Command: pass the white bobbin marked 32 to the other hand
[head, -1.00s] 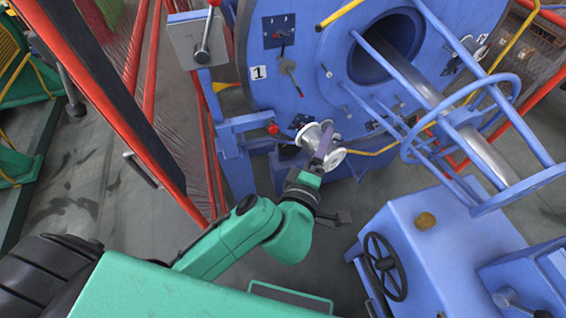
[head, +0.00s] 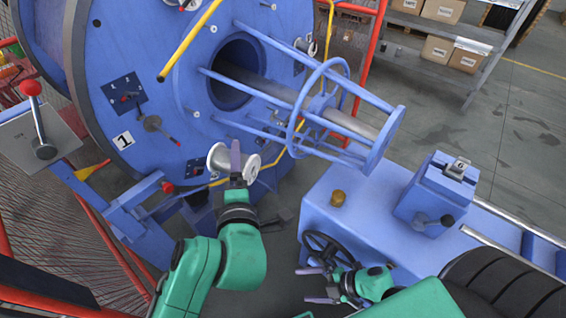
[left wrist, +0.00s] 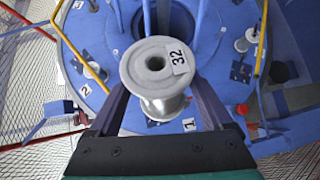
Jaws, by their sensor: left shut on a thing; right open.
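The white bobbin marked 32 (left wrist: 157,80) is between the fingers of my left gripper, its label facing the camera in the left wrist view. It also shows in the head view (head: 219,160), in front of the blue machine disc. My left gripper (head: 236,160) is shut on it and holds it in the air; one finger hides part of the bobbin. My right gripper (head: 312,285) is open and empty, low in the head view beside the black handwheel. It is apart from the bobbin, to its lower right.
The blue strander disc (head: 150,80) and its caged shaft (head: 320,105) stand behind the bobbin. A blue cabinet (head: 335,220) with a black handwheel (head: 328,250) stands at the right. A red-framed mesh guard is at the left. Grey floor shows at the upper right.

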